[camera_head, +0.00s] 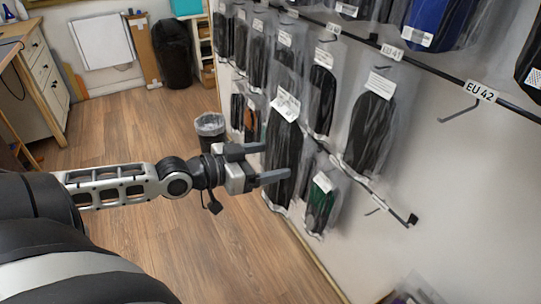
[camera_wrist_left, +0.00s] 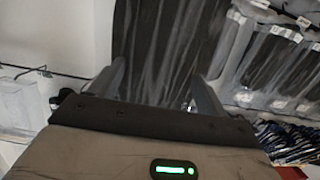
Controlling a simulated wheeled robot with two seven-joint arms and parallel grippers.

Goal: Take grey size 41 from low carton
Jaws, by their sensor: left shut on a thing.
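My left gripper (camera_head: 274,161) is shut on a clear bag with a dark grey or black insole pair (camera_head: 284,140) and a tilted white label at its top. The bag hangs upright at the fingertips, in front of the wall display. In the left wrist view the dark pack (camera_wrist_left: 165,45) fills the space between the two fingers of my left gripper (camera_wrist_left: 160,85). Its size print is too small to read. A low carton is not clearly visible; only some packs (camera_head: 412,292) show at the bottom edge. My right gripper is out of view.
Bagged insoles hang on wall rails, including a dark pack (camera_head: 372,120) and a green-tipped pack (camera_head: 319,203). An "EU 42" tag (camera_head: 480,91) marks an empty hook. A waste bin (camera_head: 210,126) stands behind my left gripper. The wooden floor (camera_head: 200,250) is clear.

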